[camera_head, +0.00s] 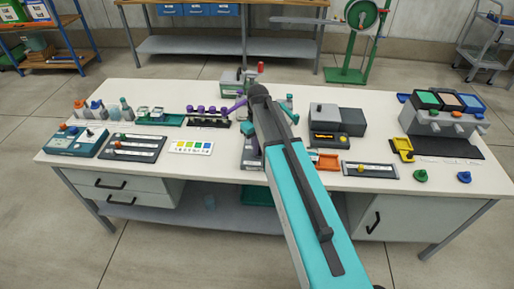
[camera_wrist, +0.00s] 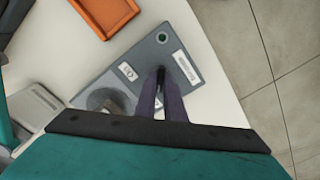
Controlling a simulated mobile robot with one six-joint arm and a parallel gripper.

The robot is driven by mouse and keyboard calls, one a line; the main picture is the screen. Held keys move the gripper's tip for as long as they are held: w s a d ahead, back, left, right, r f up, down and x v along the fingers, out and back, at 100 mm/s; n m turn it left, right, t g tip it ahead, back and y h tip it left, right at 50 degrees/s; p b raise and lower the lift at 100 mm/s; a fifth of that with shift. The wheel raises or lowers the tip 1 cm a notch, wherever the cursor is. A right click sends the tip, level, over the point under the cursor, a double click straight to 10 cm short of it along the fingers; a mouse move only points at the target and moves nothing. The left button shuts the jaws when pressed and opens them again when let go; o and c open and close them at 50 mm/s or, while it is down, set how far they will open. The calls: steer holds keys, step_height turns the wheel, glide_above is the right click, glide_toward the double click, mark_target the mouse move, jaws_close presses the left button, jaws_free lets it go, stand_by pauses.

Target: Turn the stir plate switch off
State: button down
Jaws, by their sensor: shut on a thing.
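The stir plate is a grey flat box (camera_wrist: 136,58) near the table's front edge in the wrist view. Its front face carries pale labels and a small round green indicator or button (camera_wrist: 162,38). A dark round disc shows on its top at lower left. My gripper (camera_wrist: 161,76) reaches over it with two purple fingers, shut on a small dark piece at the front face, which looks like the switch. The fingers hide most of it, so its position cannot be read. In the head view, my arm covers most of this spot; a grey box part (camera_head: 250,155) shows beside it.
An orange tray (camera_wrist: 105,14) lies close beside the stir plate. A light grey device (camera_wrist: 38,112) is at lower left in the wrist view. In the head view, a dark grey instrument (camera_head: 337,120) stands right of my arm, and a white colour card (camera_head: 193,147) lies left.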

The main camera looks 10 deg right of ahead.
steer(key=shift+w+r, duration=0.1)
steer(key=c, duration=1.8)
jaws_free()
steer(key=shift+c, duration=0.2)
step_height(320, 180, up, 14)
steer(key=b, duration=0.3)
steer(key=shift+f, duration=0.2)
